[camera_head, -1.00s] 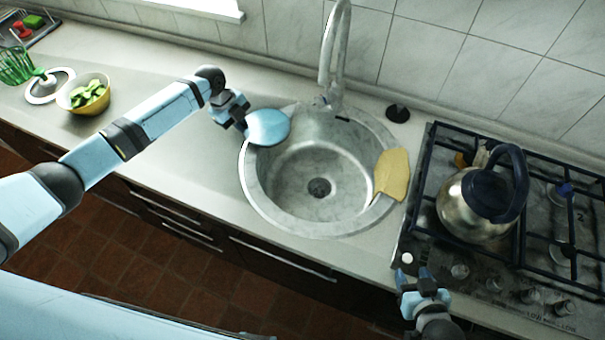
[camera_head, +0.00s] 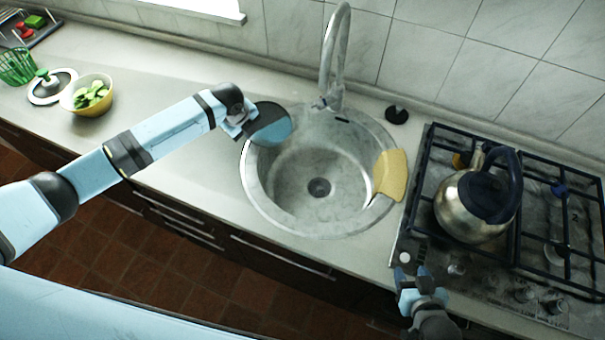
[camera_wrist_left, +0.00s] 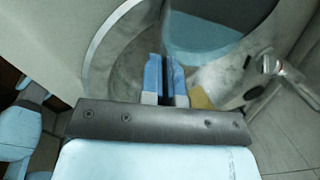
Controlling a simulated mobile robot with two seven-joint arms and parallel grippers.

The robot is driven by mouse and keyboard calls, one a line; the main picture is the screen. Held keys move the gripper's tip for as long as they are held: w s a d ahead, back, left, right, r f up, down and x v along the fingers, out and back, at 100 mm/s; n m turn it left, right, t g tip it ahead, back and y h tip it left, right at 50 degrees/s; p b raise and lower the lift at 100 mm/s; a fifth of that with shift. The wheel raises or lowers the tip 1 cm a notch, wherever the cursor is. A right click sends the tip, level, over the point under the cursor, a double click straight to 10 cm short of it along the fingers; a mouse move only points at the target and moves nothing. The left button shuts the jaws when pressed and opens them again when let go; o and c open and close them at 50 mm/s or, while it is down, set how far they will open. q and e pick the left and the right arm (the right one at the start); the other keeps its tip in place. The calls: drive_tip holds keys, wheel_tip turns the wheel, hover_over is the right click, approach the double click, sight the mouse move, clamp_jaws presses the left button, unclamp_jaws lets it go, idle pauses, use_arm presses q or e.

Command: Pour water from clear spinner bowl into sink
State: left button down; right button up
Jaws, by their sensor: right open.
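The clear spinner bowl (camera_head: 272,124) is over the left rim of the round metal sink (camera_head: 345,200). It looks see-through, with a dark upper part and a blue lower part, and seems tilted. My left gripper (camera_head: 246,127) is at the bowl's left side, shut on its edge. In the left wrist view the fingers (camera_wrist_left: 165,78) are close together beside the bowl (camera_wrist_left: 205,35). Whether water is in the bowl or falling from it I cannot tell. My right gripper (camera_head: 413,277) is open and empty in front of the stove's left corner.
The tap (camera_head: 335,55) rises behind the sink. A yellow cloth (camera_head: 390,176) lies over the sink's right rim. A kettle (camera_head: 468,208) stands on the stove (camera_head: 552,225). A yellow bowl of green slices (camera_head: 88,97) and a green basket (camera_head: 17,67) stand at the left.

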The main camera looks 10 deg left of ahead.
sight(255, 141)
use_arm(q)
drive_tip(key=shift+s+d+f+t+y, duration=0.1)
drive_tip(key=shift+s+d+t+y, duration=0.45)
drive_tip(key=shift+d, duration=0.2)
use_arm(e)
drive_tip(key=shift+r, duration=0.2)
use_arm(q)
drive_tip(key=shift+s+d+y, duration=0.15)
drive_tip(key=shift+s+y, duration=0.05)
drive_tip(key=shift+y, duration=0.05)
use_arm(e)
drive_tip(key=shift+w+r, duration=0.1)
drive_tip(key=shift+r, duration=0.05)
use_arm(q)
drive_tip(key=shift+s+d+f, duration=0.1)
drive_tip(key=shift+d, duration=0.05)
drive_tip(key=shift+d+t, duration=0.1)
drive_tip(key=shift+t, duration=0.15)
drive_tip(key=shift+s+d+y, duration=0.1)
drive_tip(key=shift+s+y, duration=0.05)
drive_tip(key=shift+y, duration=0.15)
use_arm(e)
drive_tip(key=shift+f, duration=0.2)
use_arm(q)
drive_tip(key=shift+f, duration=0.1)
